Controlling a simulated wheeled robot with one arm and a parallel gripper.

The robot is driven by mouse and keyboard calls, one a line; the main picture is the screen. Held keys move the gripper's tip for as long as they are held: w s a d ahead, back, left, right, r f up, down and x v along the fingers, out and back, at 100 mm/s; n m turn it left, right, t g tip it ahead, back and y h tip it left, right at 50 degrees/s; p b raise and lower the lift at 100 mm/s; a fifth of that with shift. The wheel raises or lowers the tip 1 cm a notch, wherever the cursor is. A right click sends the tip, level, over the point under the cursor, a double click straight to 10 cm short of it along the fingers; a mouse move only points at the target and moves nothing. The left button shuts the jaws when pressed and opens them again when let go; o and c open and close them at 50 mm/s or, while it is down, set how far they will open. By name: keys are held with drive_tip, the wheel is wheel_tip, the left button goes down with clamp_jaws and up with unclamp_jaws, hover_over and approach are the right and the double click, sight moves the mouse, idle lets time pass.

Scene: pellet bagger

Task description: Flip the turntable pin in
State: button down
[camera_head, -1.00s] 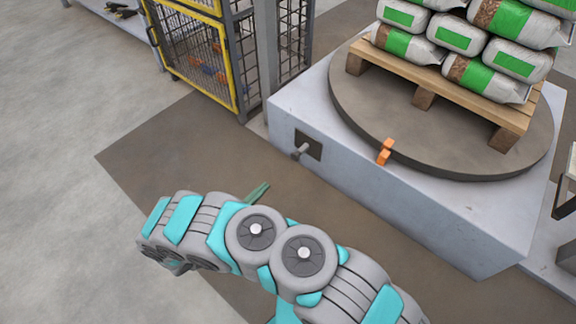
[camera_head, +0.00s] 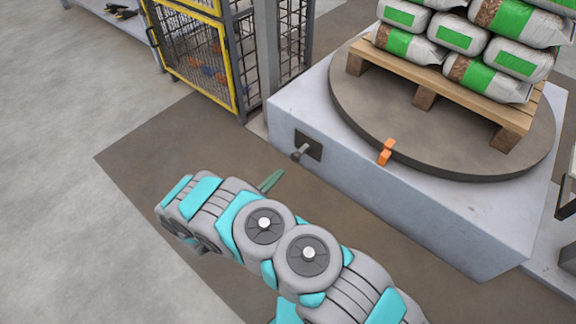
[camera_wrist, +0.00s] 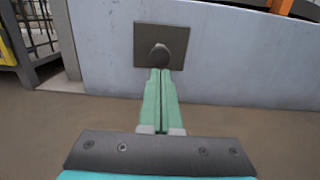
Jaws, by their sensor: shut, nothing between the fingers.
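The turntable pin (camera_head: 301,150) is a short grey lever with a rounded knob. It sticks out of a dark square plate (camera_head: 312,143) on the side of the pale turntable base (camera_head: 400,205). In the wrist view the knob (camera_wrist: 159,55) faces me at the middle of its plate (camera_wrist: 178,45). My gripper (camera_wrist: 162,72) has green fingers, shut together and empty, pointing at the knob. Their tips appear just below it; I cannot tell whether they touch. In the head view my gripper (camera_head: 280,175) is left of and below the pin, with a visible gap.
The round turntable (camera_head: 450,165) carries a wooden pallet (camera_head: 423,98) stacked with bags (camera_head: 485,78). An orange marker (camera_head: 386,152) sits on its rim. A yellow-framed mesh cage (camera_head: 195,60) stands at the back left. The floor at left is clear.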

sight(294, 159)
drive_tip(key=shift+b+x, duration=0.3)
drive_tip(key=shift+x, duration=2.6)
drive_tip(key=shift+x, duration=2)
drive_tip(key=p+v, duration=0.1)
drive_tip(key=v, duration=1.3)
drive_tip(key=shift+p, duration=0.35)
drive_tip(key=shift+s+f, duration=0.1)
drive_tip(key=shift+f, duration=0.05)
